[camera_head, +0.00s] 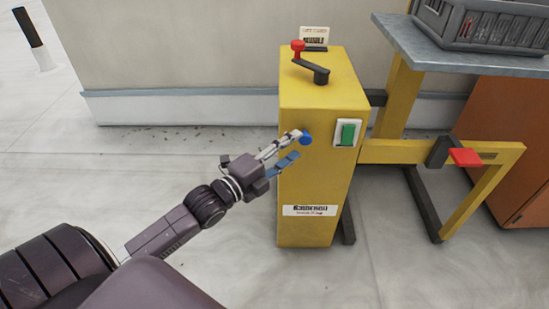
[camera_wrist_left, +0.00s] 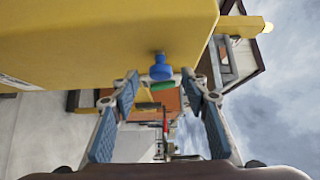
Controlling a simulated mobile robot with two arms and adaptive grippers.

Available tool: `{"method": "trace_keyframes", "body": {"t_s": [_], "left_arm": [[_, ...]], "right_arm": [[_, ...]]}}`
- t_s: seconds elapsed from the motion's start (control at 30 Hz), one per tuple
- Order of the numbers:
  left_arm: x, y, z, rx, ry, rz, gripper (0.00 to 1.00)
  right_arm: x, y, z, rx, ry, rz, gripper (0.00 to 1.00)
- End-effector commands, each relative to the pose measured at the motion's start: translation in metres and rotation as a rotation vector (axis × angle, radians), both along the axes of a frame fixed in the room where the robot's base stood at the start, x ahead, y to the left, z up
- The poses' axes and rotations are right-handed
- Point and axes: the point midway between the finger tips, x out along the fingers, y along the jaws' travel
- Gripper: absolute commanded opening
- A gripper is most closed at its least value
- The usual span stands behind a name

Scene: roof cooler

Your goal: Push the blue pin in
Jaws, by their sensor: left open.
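The blue pin (camera_head: 306,138) sticks out from the front face of the yellow box (camera_head: 312,185), left of a green switch (camera_head: 348,134). In the left wrist view the pin (camera_wrist_left: 161,67) stands out from the yellow face, centred between and beyond the fingertips. My left gripper (camera_head: 292,147) reaches in from the left, its fingers apart and close to the pin. In the left wrist view the open left gripper (camera_wrist_left: 165,90) has nothing between its blue-padded fingers. Whether a fingertip touches the pin I cannot tell. My right gripper is not in view.
A crank with a red knob (camera_head: 298,45) and a small sign (camera_head: 315,36) are at the box top. At right are a yellow frame with a red pedal (camera_head: 465,157) and a grey table (camera_head: 455,50) bearing a crate (camera_head: 480,25). Floor left of the box is clear.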

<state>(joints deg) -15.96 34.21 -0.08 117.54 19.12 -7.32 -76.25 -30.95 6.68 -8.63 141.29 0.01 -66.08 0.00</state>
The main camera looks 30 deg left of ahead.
Motion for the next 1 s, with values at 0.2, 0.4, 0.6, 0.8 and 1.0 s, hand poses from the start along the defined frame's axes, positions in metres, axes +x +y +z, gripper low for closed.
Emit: {"method": "trace_keyframes", "body": {"t_s": [0.2,0.4,0.6,0.8,1.0], "left_arm": [[-0.035,0.008,-0.001,0.001,0.002,0.000,0.42],[-0.055,0.013,0.000,0.001,0.000,0.000,0.42],[-0.064,0.016,0.000,0.001,0.000,0.000,0.42],[-0.064,0.016,0.001,0.001,-0.002,0.000,0.42],[-0.064,0.016,0.001,0.001,-0.001,0.000,0.42]], "right_arm": [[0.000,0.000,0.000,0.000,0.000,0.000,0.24],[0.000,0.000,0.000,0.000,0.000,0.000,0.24],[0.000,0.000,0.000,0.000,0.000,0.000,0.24],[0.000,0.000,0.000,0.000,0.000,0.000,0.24],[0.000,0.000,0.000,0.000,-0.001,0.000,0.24]]}}
